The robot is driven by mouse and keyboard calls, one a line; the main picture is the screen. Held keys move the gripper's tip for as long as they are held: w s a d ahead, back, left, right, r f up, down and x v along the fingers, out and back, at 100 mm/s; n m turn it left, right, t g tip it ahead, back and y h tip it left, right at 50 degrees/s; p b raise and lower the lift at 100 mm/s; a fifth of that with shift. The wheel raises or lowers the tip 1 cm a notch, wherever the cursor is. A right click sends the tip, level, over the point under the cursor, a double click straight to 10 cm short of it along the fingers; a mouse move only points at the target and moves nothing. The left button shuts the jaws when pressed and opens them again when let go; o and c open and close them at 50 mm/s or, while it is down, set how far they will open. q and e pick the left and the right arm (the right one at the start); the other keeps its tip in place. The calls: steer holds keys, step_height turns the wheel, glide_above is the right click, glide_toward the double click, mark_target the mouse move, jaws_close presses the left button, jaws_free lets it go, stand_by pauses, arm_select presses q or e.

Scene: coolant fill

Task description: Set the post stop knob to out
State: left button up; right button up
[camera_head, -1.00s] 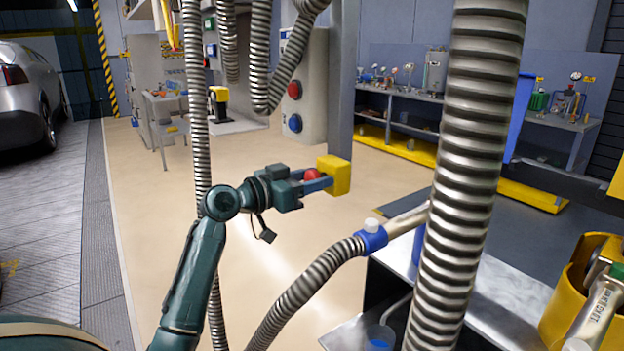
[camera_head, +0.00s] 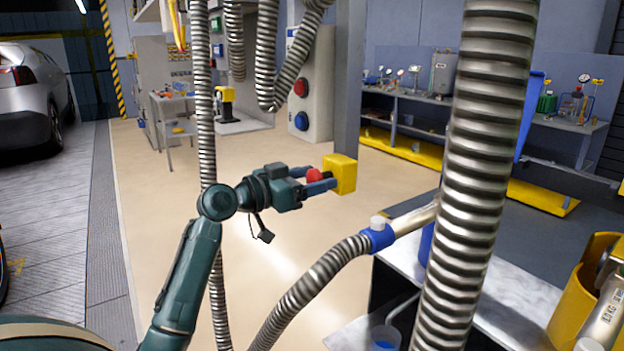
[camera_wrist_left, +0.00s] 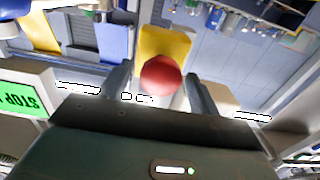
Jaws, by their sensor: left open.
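The red round post stop knob (camera_head: 315,176) is on the near side of a yellow box (camera_head: 342,176) on the grey post. My left gripper (camera_head: 323,181) is open at the knob, with one finger on each side of it. In the left wrist view the red knob (camera_wrist_left: 161,76) sits between the two fingers (camera_wrist_left: 158,74), with a visible gap on both sides, and the yellow box (camera_wrist_left: 164,43) is behind it. Whether the knob is in or out is hard to tell. My right gripper is not in view.
Corrugated hoses hang around my left arm, one close at left (camera_head: 204,110) and a thick one at right (camera_head: 482,140). A hose with a blue collar (camera_head: 377,238) runs below the gripper. A metal-topped bench (camera_head: 500,290) stands at lower right. The floor beyond is clear.

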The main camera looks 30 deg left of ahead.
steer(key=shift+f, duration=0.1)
arm_select(q)
steer(key=shift+s, duration=0.15)
steer(key=b+v, duration=0.3)
steer(key=v, duration=1)
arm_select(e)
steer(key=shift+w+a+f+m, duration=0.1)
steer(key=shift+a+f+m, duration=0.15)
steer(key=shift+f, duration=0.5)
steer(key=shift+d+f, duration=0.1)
